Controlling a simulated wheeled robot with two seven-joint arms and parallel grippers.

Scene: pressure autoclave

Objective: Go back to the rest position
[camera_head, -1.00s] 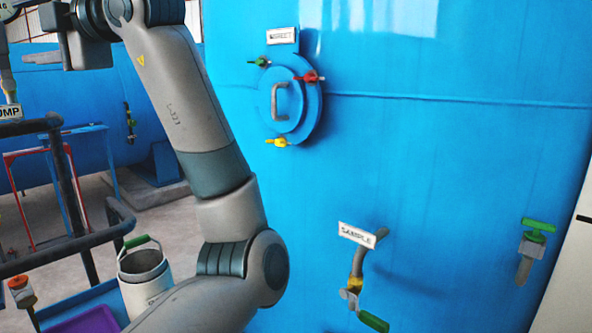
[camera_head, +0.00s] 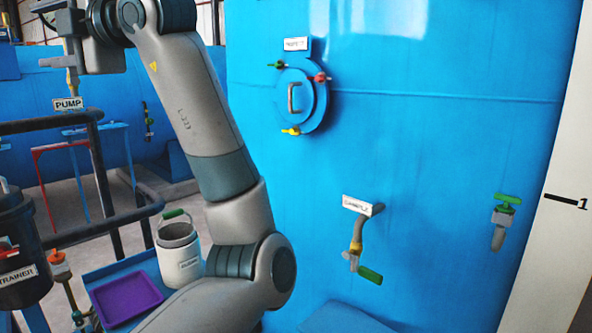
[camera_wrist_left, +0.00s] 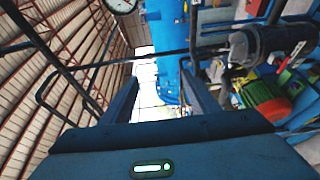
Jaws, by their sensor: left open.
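My left arm comes in from the left of the head view and reaches up to the top left corner. Its gripper (camera_head: 50,35) is held high there, with part of it near the picture's upper edge. In the left wrist view the two dark fingers of the left gripper (camera_wrist_left: 163,88) stand apart with nothing between them. My right gripper shows in neither view.
A blue vessel (camera_head: 430,150) with a round hatch (camera_head: 297,98) and sample valve (camera_head: 356,245) stands in front. At left are black rails (camera_head: 95,165), a PUMP label (camera_head: 68,104), a white pail (camera_head: 178,255), a purple tray (camera_head: 125,299) and a strainer (camera_head: 18,250).

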